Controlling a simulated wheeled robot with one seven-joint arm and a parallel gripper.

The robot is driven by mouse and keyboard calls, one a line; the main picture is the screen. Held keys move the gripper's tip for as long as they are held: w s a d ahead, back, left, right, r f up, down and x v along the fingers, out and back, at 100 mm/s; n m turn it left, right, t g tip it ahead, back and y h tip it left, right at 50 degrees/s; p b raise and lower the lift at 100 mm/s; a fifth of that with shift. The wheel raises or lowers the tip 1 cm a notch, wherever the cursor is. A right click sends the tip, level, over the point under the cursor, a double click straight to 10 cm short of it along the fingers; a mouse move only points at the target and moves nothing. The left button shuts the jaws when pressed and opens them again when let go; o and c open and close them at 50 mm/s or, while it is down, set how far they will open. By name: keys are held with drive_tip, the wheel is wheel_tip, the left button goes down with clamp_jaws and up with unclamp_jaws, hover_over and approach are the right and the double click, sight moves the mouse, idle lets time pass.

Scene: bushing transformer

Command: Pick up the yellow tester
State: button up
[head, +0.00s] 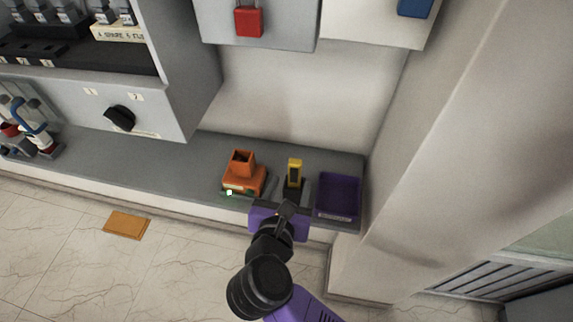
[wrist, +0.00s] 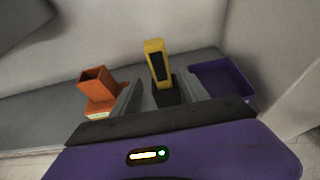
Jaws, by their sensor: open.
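The yellow tester (head: 295,172) stands upright in a dark holder (head: 293,190) on the grey ledge. It has a black face and also shows in the wrist view (wrist: 155,50), above the dark holder (wrist: 167,90). My gripper (head: 293,193) reaches toward it from the front, low over the ledge edge. In the wrist view my gripper (wrist: 152,98) is open, with its two grey fingers on either side of the holder's line of sight. The tester looks to be beyond the fingertips, and nothing is held.
An orange device (head: 243,178) with an open top stands left of the tester. A purple tray (head: 338,197) sits to its right, close to the wall. A grey cabinet with a black knob (head: 120,118) rises at left.

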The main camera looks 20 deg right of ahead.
drive_tip(key=shift+x, duration=1.2)
drive_tip(key=w+d, duration=0.1)
drive_tip(key=w+p, duration=0.1)
drive_tip(key=w+d+p, duration=0.1)
drive_tip(key=shift+w+d+f, duration=0.15)
drive_tip(key=shift+d+f, duration=0.15)
drive_tip(key=shift+d, duration=0.05)
drive_tip(key=shift+w+d+f, duration=0.3)
drive_tip(key=shift+w+f, duration=0.05)
drive_tip(key=shift+w, duration=0.05)
clamp_jaws()
